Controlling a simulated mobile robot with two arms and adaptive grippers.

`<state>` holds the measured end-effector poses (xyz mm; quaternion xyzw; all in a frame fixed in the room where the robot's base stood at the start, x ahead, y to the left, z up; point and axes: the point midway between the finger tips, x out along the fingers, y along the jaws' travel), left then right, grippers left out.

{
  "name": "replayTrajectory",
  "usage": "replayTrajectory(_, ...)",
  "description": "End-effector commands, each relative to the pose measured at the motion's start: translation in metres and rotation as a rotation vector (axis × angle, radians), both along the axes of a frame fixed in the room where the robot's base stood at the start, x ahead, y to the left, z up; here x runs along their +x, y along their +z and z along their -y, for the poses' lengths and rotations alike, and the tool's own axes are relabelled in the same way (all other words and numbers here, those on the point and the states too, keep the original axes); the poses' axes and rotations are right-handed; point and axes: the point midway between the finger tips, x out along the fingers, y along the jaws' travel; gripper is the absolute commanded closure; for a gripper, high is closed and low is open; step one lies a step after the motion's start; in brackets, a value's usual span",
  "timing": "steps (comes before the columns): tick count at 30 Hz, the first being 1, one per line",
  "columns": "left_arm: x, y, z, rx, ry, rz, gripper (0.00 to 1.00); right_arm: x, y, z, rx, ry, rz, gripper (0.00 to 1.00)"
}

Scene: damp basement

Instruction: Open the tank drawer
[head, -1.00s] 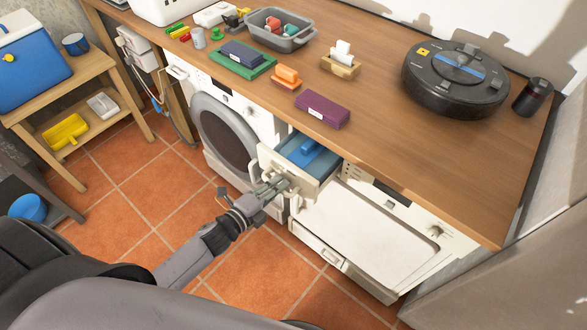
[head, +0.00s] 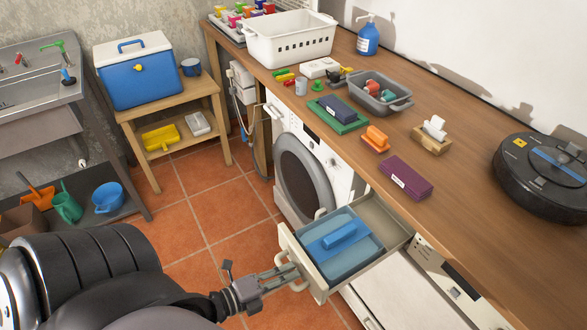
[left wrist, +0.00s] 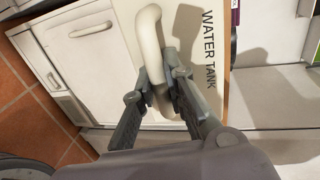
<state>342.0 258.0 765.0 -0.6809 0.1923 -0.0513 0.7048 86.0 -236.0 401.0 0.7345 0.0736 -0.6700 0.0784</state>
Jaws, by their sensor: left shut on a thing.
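The tank drawer (head: 288,245) stands pulled well out from under the counter, with a blue tank (head: 352,262) inside it. Its cream front, lettered WATER TANK, also shows in the left wrist view (left wrist: 215,45). My left gripper (head: 290,275) is at the drawer front, its fingers on either side of the pale curved handle (left wrist: 148,35). It is shut on that handle, also seen in the left wrist view (left wrist: 160,85). My right gripper is not in view.
The wooden counter (head: 470,235) above holds several items. Tiled floor (head: 215,205) is free left of the drawer.

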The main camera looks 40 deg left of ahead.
Motion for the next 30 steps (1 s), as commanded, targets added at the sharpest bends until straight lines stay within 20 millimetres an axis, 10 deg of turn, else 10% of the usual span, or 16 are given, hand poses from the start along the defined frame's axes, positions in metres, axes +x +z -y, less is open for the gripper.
replayTrajectory(10,-0.0010,-0.0009,-0.0004,0.000,0.001,-0.002,1.00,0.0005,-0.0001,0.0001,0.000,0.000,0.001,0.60)
replayTrajectory(11,-0.0009,-0.0009,-0.0003,0.000,0.001,-0.002,0.86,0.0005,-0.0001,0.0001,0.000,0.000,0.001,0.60)
replayTrajectory(20,-0.0006,-0.0004,-0.0002,0.000,0.000,-0.001,0.67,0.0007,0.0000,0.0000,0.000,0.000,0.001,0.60)
replayTrajectory(30,-0.0041,0.0003,-0.0014,-0.001,0.000,-0.001,0.67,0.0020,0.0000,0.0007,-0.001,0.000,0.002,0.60)
